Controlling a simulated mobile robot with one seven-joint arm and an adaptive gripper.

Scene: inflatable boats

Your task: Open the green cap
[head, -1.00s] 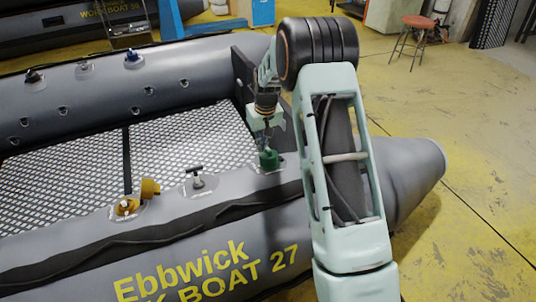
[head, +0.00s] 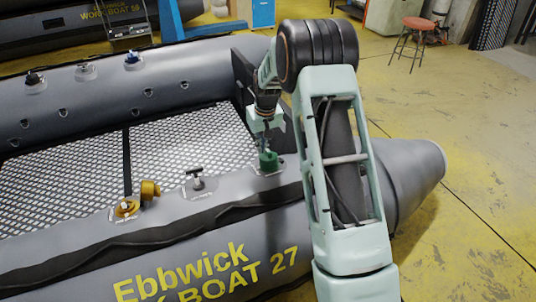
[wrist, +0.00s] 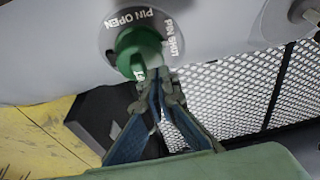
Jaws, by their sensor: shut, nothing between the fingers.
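The green cap (head: 268,161) sits on the near tube of the grey inflatable boat, close to the boat's right end. In the wrist view the green cap (wrist: 137,48) is round, with a small pale mark on its lower edge. The words PIN OPEN and PIN SHUT curve around it. My gripper (head: 266,146) is just above the cap, pointing down. In the wrist view my gripper (wrist: 157,78) has its fingertips together at the cap's lower edge, with nothing held. I cannot tell whether the tips touch the cap.
A grey T-handled fitting (head: 197,180) and a yellow cap (head: 149,189), hanging beside its open fitting (head: 126,206), lie left along the same tube.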

